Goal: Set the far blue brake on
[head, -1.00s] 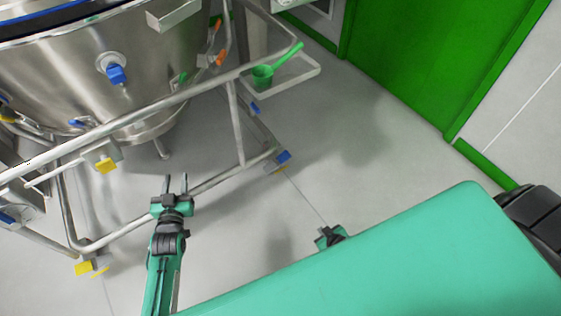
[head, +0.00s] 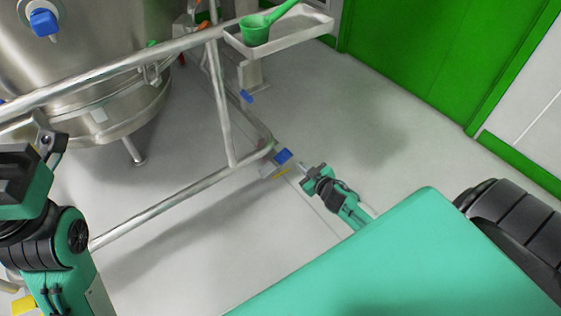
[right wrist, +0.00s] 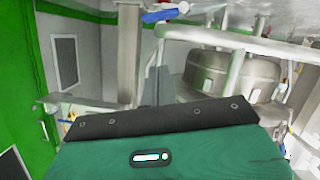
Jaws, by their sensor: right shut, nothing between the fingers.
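Two blue brake pedals show on the frame's feet in the head view. The nearer blue pedal (head: 283,156) is at the frame's lower right corner, with a yellow piece beside it. The farther blue pedal (head: 246,96) is below the white tray. I cannot tell their on or off positions. My right gripper (head: 303,168) is shut and empty, its tips just right of the nearer pedal; contact is unclear. In the right wrist view its fingers (right wrist: 155,86) point ahead, with a blue part (right wrist: 165,15) above. My left gripper (head: 25,180) is at the left edge, fingers not clearly seen.
The steel tube frame (head: 170,202) surrounds a steel vessel (head: 95,75). A white tray (head: 290,36) holds a green scoop (head: 256,30). A green door (head: 430,60) stands at the back right. The grey floor (head: 370,135) right of the frame is clear.

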